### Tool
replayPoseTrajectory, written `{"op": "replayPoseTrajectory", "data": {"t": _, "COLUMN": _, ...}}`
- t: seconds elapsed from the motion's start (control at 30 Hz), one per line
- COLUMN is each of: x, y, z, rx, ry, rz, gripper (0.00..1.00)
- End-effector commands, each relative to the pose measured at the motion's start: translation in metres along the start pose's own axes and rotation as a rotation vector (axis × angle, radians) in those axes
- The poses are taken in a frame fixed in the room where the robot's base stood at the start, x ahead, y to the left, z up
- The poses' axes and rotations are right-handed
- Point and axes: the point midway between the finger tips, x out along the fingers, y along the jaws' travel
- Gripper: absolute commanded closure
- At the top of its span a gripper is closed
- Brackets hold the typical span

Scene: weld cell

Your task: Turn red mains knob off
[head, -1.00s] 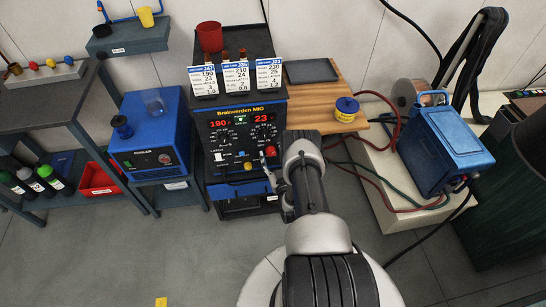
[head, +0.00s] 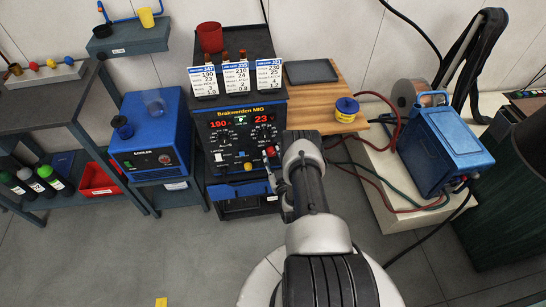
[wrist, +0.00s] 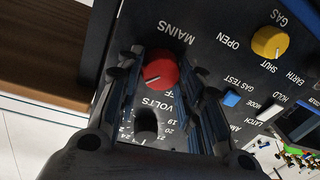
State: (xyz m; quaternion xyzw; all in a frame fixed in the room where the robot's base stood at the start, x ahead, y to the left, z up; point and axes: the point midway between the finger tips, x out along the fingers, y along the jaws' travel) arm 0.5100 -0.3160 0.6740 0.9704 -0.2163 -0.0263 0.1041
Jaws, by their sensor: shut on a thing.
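The red mains knob (wrist: 160,68) sits on the dark front panel of the welder (head: 238,145), under the printed word MAINS. In the wrist view it lies between the two fingers of my gripper (wrist: 164,74), which is shut on it. The welder's display is lit with red digits.
A wooden bench (head: 345,75) stands right of the welder, with a blue-and-yellow tin (head: 346,109). A blue cooler (head: 148,140) stands to the left.

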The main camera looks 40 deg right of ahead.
Motion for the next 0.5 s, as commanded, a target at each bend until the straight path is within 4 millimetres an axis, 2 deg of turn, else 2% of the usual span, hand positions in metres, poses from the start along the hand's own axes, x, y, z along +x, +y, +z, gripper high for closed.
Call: {"op": "replayPoseTrajectory", "data": {"t": 0.5, "x": 0.0002, "y": -0.0004, "z": -0.0024, "rx": -0.418, "ry": -0.047, "rz": -0.007, "gripper": 0.9}}
